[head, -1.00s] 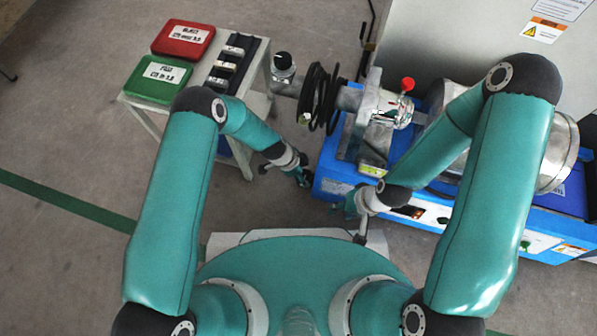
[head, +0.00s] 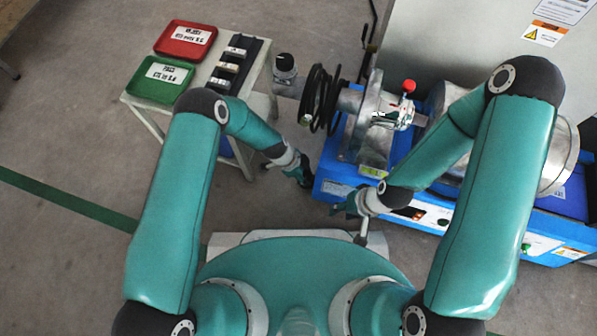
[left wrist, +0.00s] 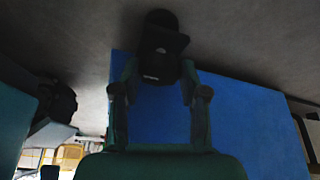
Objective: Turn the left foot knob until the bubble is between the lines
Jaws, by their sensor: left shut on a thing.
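My left gripper (head: 303,176) is at the left front corner of the blue machine base (head: 336,172). In the left wrist view its fingers (left wrist: 160,85) close around a dark foot knob (left wrist: 158,68), with the blue base side behind it. The knob is hidden by the gripper in the head view. A small yellow-green piece (head: 371,171), perhaps the level, sits on the machine front; no bubble or lines can be made out. My right gripper (head: 348,207) is in front of the base, apart from the left one; its jaws are too small to read.
A side table (head: 146,120) at the left carries a red tray (head: 170,45), a green tray (head: 150,92) and a dark rack (head: 216,85). A black coil (head: 318,98) and a red knob (head: 408,86) are on the machine. The floor at left is clear.

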